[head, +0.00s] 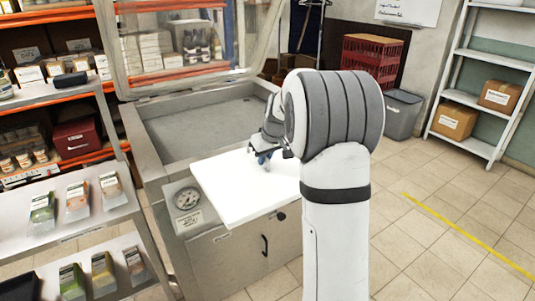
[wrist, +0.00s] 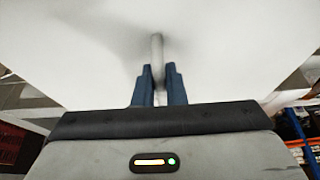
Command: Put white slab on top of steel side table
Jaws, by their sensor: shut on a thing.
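The white slab (head: 232,192) is a flat rectangular board held tilted in front of and partly over the steel cabinet, in the head view. My gripper (head: 264,156) is at its far side, partly hidden by my arm. In the wrist view the slab (wrist: 90,50) fills the upper picture, and my gripper (wrist: 160,76) has its blue fingers shut on a pale bar-like handle (wrist: 157,48) on it. I cannot make out a separate steel side table in these views.
A steel cabinet (head: 190,258) with a gauge (head: 187,199), an open basin and a raised glass lid stands beneath the slab. Stocked shelves (head: 60,172) are close on the left. A grey bin (head: 402,114) and white shelving (head: 474,55) stand behind right. Tiled floor (head: 440,215) is clear on the right.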

